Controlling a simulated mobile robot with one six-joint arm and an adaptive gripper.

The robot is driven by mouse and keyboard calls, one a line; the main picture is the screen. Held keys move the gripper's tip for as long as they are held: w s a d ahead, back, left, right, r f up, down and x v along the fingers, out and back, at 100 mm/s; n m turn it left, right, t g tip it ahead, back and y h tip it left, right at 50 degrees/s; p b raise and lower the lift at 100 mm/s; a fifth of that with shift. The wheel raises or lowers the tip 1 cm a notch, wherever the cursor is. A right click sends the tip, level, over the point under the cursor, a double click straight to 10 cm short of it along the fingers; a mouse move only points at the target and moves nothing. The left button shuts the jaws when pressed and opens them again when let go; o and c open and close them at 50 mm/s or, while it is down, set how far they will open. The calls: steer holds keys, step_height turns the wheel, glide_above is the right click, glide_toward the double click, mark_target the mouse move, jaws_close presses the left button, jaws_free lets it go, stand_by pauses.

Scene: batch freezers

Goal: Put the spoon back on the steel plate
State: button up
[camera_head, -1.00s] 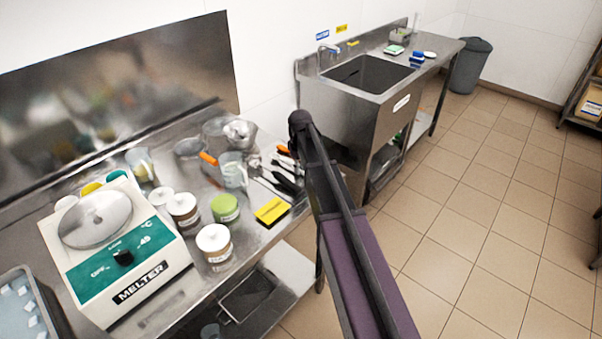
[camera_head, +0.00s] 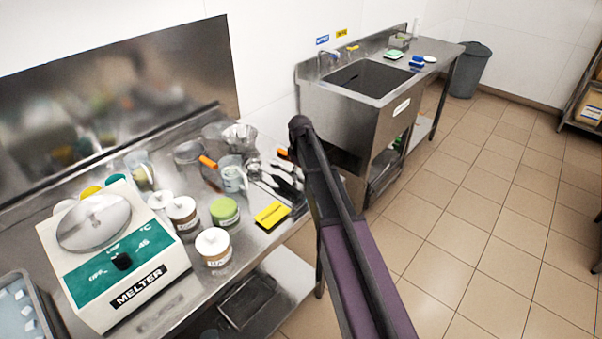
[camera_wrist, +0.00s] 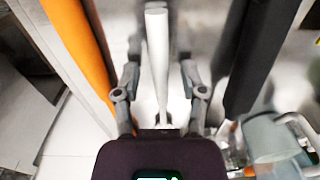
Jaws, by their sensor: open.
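A pale, slender utensil (camera_wrist: 157,45), possibly the spoon, runs lengthwise between the two fingers of my gripper (camera_wrist: 161,78) in the wrist view. The fingers are open, with a gap on each side of it. An orange handle (camera_wrist: 78,45) lies to the left and a thick black handle (camera_wrist: 262,50) to the right. In the head view, several utensils (camera_head: 285,184) lie at the worktop's right end, partly hidden by my arm. My gripper is not clear there. I cannot tell which surface is the steel plate.
The steel worktop (camera_head: 150,318) holds a white melter (camera_head: 130,265), lidded jars (camera_head: 213,247), a clear jug (camera_head: 233,177) and a yellow card (camera_head: 271,214). A clear jug (camera_wrist: 272,140) stands at lower right in the wrist view.

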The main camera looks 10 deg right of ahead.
steer(key=shift+r, duration=0.15)
step_height(320, 180, up, 12)
steer(key=p, duration=1.2)
steer(key=shift+d, duration=0.1)
stand_by(0.7)
steer(key=s+a+m, duration=0.1)
steer(key=s+m, duration=0.6)
steer(key=s, duration=1.9)
steer(key=shift+s+a, duration=0.15)
steer(key=shift+a, duration=0.2)
